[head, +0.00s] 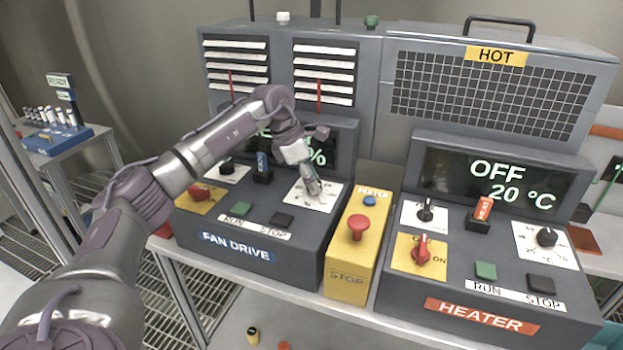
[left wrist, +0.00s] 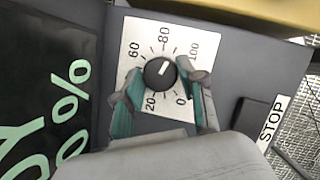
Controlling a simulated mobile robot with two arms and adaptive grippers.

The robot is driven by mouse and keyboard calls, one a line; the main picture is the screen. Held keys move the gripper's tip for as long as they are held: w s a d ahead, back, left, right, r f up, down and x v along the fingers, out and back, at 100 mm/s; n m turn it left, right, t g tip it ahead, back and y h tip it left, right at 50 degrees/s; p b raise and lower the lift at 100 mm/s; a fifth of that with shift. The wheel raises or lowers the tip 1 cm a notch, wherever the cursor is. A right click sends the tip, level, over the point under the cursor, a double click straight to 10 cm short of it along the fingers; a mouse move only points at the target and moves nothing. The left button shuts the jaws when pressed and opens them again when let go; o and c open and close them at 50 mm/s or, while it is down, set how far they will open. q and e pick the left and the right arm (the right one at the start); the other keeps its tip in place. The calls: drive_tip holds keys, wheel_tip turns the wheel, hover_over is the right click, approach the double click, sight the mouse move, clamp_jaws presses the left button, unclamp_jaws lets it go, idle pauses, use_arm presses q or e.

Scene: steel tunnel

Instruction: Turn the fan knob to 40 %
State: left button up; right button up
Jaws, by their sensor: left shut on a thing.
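The fan knob (left wrist: 160,73) is a round black dial on a white scale plate (left wrist: 135,35) marked from 0 to 100. Its white mark points roughly to the 80 side. My left gripper (left wrist: 163,88) has its fingers on both sides of the knob and is shut on it. In the head view the left gripper (head: 313,190) covers the knob on the FAN DRIVE panel (head: 238,246). The fan display (left wrist: 45,90) is partly cut off; a 0 and % show in the left wrist view. My right gripper is not in view.
The FAN DRIVE panel also has a red switch (head: 200,192), a green RUN button (head: 241,209) and a black STOP button (head: 282,220). A yellow stop box (head: 346,285) with a red button stands close to its right. The HEATER panel (head: 473,314) is further right.

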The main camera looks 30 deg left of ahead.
use_arm(q)
drive_tip(key=o, duration=1.1)
drive_tip(key=shift+o, duration=0.2)
drive_tip(key=v, duration=1.2)
drive_tip(key=shift+w, duration=0.1)
